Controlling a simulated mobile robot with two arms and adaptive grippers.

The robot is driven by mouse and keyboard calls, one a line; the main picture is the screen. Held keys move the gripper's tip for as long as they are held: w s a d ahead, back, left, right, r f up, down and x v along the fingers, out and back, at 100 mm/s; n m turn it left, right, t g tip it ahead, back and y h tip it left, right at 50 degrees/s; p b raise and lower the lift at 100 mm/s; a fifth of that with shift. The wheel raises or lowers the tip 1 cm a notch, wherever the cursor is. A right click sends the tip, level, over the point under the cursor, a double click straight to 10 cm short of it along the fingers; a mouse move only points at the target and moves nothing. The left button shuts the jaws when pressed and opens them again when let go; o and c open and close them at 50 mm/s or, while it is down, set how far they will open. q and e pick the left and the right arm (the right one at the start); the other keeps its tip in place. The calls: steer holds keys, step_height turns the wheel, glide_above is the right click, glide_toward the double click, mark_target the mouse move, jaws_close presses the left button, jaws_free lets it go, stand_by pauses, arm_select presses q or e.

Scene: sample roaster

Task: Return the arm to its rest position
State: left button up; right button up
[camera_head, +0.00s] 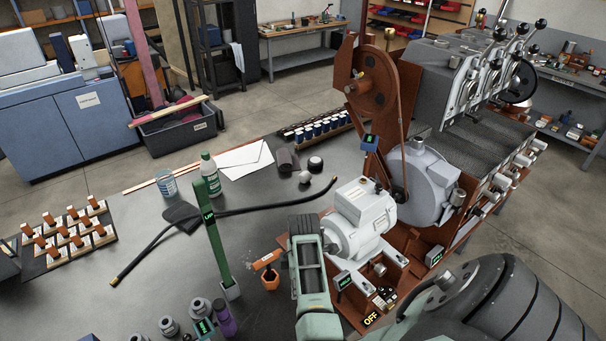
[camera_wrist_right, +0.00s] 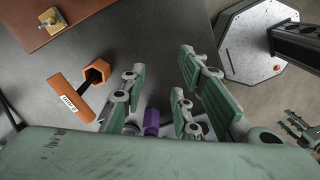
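My right arm (camera_head: 500,300) comes in from the lower right of the head view. Its wrist (camera_head: 308,270) is over the dark table, in front of the white motor. In the right wrist view my right gripper (camera_wrist_right: 160,72) has its fingers spread, with nothing between them. The fingertips are hidden in the head view. What looks like my left gripper (camera_wrist_right: 298,128) shows small at the right edge of the wrist view, and its opening is unclear. No left arm shows in the head view.
An orange hexagonal cup (camera_head: 271,280) and labelled orange piece (camera_head: 266,261) lie close to my right wrist. A green post (camera_head: 215,235), grey jars (camera_head: 201,307) and a purple bottle (camera_head: 225,319) stand left. The rust-coloured machine (camera_head: 375,90) with its white motor (camera_head: 361,215) is close behind.

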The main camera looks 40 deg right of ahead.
steer(key=s+d+r+m+h, duration=0.2)
steer(key=s+r+m, duration=0.1)
steer(key=s, duration=0.1)
steer(key=s+a+r+m+t+y, duration=0.1)
steer(key=s+a+r+m+t, duration=0.2)
steer(key=s+a, duration=0.55)
steer(key=s+a+r+m+t+y, duration=0.1)
steer(key=s+a+r+m, duration=0.3)
steer(key=a, duration=0.7)
step_height(320, 180, down, 34)
steer(key=s+n+g+b, duration=0.1)
steer(key=s+g+b, duration=0.15)
steer(key=b, duration=0.55)
steer(key=s+d+f+b, duration=0.1)
steer(key=s+f+b, duration=0.2)
steer(key=s+f, duration=0.5)
steer(key=s+d+f+b, duration=0.2)
steer(key=s+f, duration=0.6)
steer(key=f, duration=0.5)
steer(key=shift+s+n+b, duration=0.3)
steer(key=shift+b, duration=0.1)
